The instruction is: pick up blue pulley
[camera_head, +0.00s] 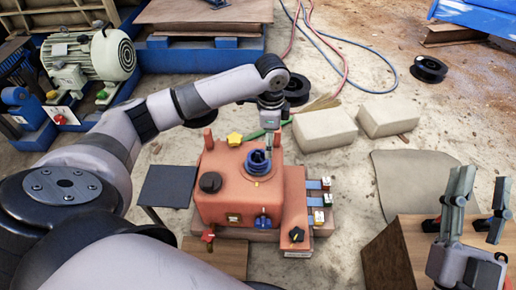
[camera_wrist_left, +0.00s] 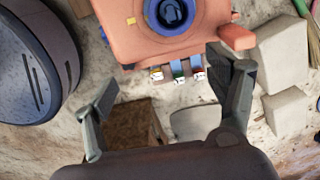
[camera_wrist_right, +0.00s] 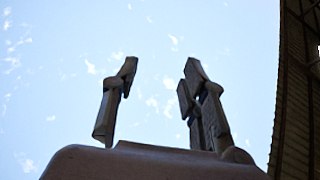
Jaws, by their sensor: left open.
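The blue pulley (camera_head: 258,161) sits on top of an orange machine body (camera_head: 225,185) in the head view. It also shows at the top edge of the left wrist view (camera_wrist_left: 170,13), partly cut off. My left gripper (camera_head: 268,143) hangs downward just above and behind the pulley in the head view, small and partly hidden. In the left wrist view its fingers (camera_wrist_left: 162,72) are spread with nothing between them, and the pulley lies beyond them. My right gripper (camera_head: 482,182) points upward at the right, its fingers apart and empty. The right wrist view shows those fingers (camera_wrist_right: 160,70) against sky.
A yellow star knob (camera_head: 235,139) and black cap (camera_head: 210,182) stand on the machine near the pulley. Pale blocks (camera_head: 325,129) lie behind right. A dark square plate (camera_head: 167,186) stands left of the machine. An electric motor (camera_head: 95,58) is at upper left.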

